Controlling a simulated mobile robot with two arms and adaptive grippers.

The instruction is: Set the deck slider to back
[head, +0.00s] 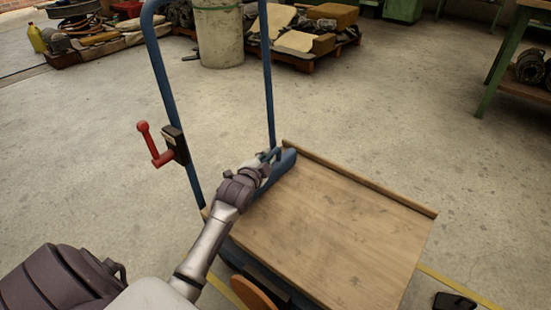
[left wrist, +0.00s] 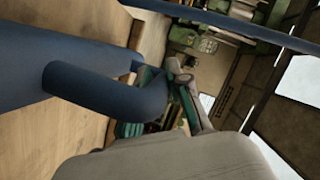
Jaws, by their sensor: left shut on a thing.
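The deck slider (head: 286,162) is a blue bar with a bent round handle. In the head view it lies along the left edge of the wooden deck (head: 335,235), by the foot of the blue upright frame. My left gripper (head: 267,157) is at the handle and shut on it; the fingers hide part of the handle. In the left wrist view the slider's bent blue handle (left wrist: 105,90) fills the left side, with the grey and green fingers (left wrist: 180,92) at its end. My right gripper is not in view.
The blue tube frame (head: 165,75) rises at the deck's left side and carries a red crank lever (head: 150,145). A raised wooden lip (head: 360,178) edges the deck's far side. A drum (head: 218,35) and loaded pallet (head: 300,45) stand behind.

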